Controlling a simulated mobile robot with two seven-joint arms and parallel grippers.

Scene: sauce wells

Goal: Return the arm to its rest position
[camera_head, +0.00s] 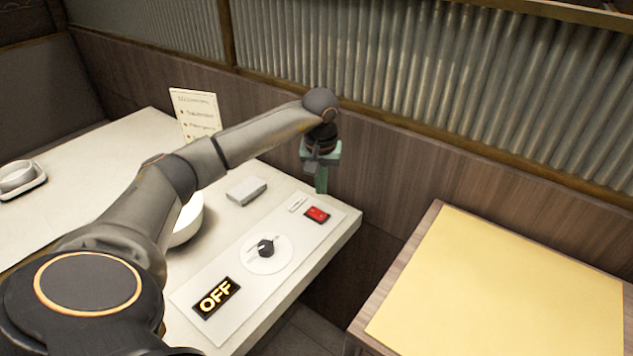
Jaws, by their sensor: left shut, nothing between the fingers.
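My left arm comes in from the left and reaches across the white table (90,152) toward its back right corner. My left gripper (321,188) points down at the end of the arm, near the back edge of the control panel (305,245). Its greenish fingers are together with nothing seen between them. It is behind the red switch (317,214); I cannot tell whether it touches the table. My right gripper is not in view.
The panel has a black knob (266,246) and an OFF display (216,297). A white bowl (188,222), partly hidden by my arm, a grey box (246,190) and a menu card (195,113) stand nearby. A yellow-topped table (510,290) stands right, across a gap.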

